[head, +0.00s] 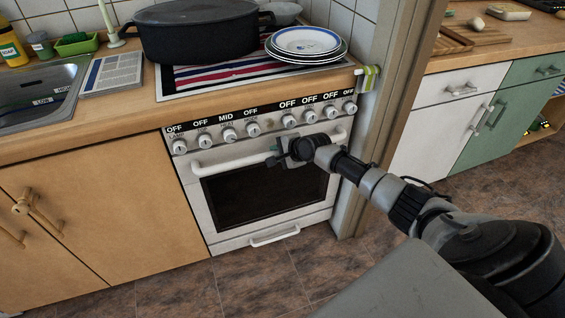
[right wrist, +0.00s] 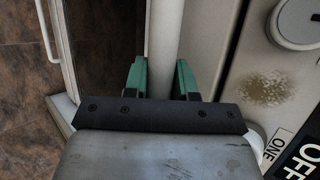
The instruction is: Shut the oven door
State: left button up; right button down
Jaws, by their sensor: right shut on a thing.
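The white oven (head: 258,240) stands in the middle of the head view. Its door has a dark window (head: 255,192) and a pale bar handle (head: 232,163) across the top. The door looks upright and close to the oven front; I cannot tell if a small gap is left. My right gripper (head: 281,153) is at the handle, right of its middle. In the right wrist view the green fingers (right wrist: 160,78) sit on both sides of the handle bar (right wrist: 163,35), shut on it. My left gripper is not in view.
A row of knobs (head: 228,133) runs above the door. A black pot (head: 195,30) and stacked plates (head: 305,42) stand on top. A wooden cabinet (head: 90,215) is left, a wall post (head: 385,125) right. The tiled floor (head: 180,290) in front is clear.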

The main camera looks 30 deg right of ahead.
jog(key=shift+w, duration=0.2)
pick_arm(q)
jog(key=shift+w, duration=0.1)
pick_arm(e)
jog(key=c, duration=1)
grip_release()
jog(key=shift+s, duration=0.15)
jog(key=shift+s+r, duration=0.1)
jog(key=shift+s, duration=0.05)
pick_arm(q)
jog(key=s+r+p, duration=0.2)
jog(key=p, duration=0.1)
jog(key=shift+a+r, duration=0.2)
pick_arm(e)
jog(key=v, duration=1)
jog(key=shift+s, duration=0.15)
jog(key=shift+d, duration=0.1)
